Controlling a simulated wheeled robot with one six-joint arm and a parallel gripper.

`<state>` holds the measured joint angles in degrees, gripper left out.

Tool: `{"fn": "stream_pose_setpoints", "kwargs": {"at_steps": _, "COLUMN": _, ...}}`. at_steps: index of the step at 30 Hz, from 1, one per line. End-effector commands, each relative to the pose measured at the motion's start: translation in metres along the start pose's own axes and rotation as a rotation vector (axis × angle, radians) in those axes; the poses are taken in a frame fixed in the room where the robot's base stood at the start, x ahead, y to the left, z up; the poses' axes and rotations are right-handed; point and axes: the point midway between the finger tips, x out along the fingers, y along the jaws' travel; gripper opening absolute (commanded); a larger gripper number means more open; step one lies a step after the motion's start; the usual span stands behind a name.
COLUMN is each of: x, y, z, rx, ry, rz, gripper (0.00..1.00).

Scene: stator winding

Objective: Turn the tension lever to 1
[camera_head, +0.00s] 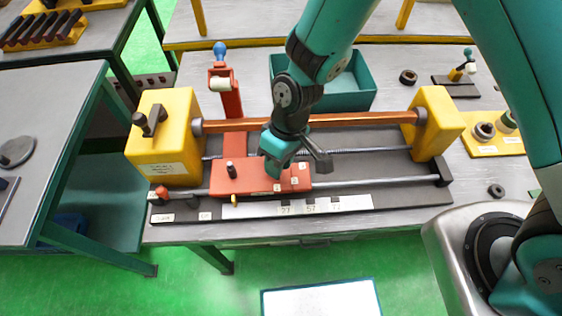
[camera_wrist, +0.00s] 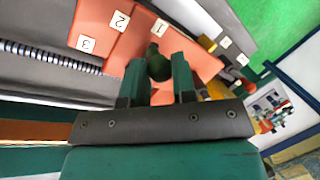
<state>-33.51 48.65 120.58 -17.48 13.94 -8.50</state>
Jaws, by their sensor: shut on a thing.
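The tension lever's dark rounded handle (camera_wrist: 157,64) shows in the wrist view, between the two fingers of my gripper (camera_wrist: 159,76). My gripper is shut on it. In the head view my gripper (camera_head: 273,172) comes down on the carriage's right part and hides the lever. The lever's pivot and exact pointing direction cannot be made out.
An orange bar (camera_head: 365,119) runs behind my gripper between two yellow end blocks (camera_head: 163,155) (camera_head: 436,122). A blue-knobbed post (camera_head: 221,72) rises behind the carriage. A green bin (camera_head: 345,95) stands behind the bar. A black pin (camera_head: 231,170) stands on the carriage's left part.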

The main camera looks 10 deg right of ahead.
Motion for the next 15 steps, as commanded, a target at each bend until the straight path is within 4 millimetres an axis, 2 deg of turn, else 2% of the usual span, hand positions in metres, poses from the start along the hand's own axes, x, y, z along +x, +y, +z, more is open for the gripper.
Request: {"fn": "stream_pose_setpoints", "kwargs": {"at_steps": 15, "x": -0.0003, "y": -0.0028, "z": -0.0023, "rx": 0.060, "ry": 0.021, "rz": -0.002, "gripper": 0.02}}
